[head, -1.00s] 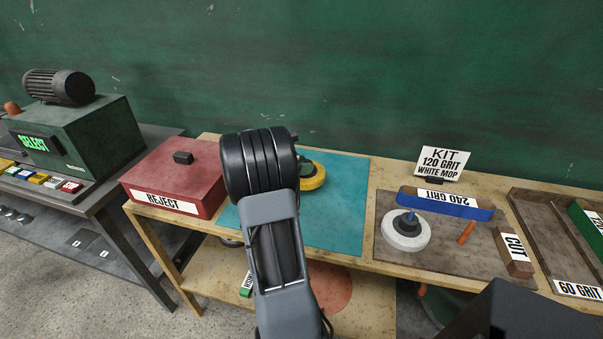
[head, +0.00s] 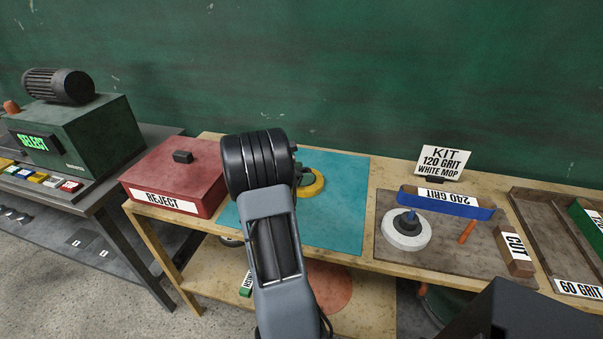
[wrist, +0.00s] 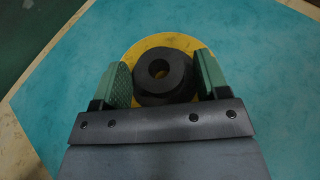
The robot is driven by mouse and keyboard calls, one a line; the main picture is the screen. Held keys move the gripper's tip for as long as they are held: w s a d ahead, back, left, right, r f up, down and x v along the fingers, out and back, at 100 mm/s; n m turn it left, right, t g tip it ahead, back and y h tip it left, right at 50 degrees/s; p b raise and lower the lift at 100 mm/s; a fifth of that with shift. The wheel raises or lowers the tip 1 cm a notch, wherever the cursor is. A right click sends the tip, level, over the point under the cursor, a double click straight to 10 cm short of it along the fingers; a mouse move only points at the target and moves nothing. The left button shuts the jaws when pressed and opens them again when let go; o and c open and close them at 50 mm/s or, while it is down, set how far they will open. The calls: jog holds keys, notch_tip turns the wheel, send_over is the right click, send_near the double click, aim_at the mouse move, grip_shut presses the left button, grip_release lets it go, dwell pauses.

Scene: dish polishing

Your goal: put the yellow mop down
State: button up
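The yellow mop (head: 313,187) has a flat yellow disc and a dark round hub. It is low over the teal mat (head: 345,205), seemingly lying flat on it. I cannot be sure that it touches. My gripper (wrist: 165,80) is above the disc, partly hidden behind my arm in the head view. In the wrist view its two green pads stand close against either side of the hub of the yellow mop (wrist: 145,47), with no clear gap. The near part of the disc is hidden by the hub and gripper.
The red REJECT box (head: 175,180) stands left of the mat. The mat's right part is clear.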

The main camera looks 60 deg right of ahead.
jog(key=shift+r, duration=0.1)
jog(key=shift+r, duration=0.2)
jog(key=v, duration=1.2)
jog(key=s+a+m+t+y, duration=0.3)
jog(key=a+m+t+y, duration=0.2)
jog(key=a, duration=1.1)
jog(key=s+a+m+t+y, duration=0.4)
jog(key=a+m+y, duration=0.3)
jog(key=a, duration=1)
jog(key=shift+a+f+t, duration=0.3)
jog(key=shift+t, duration=0.1)
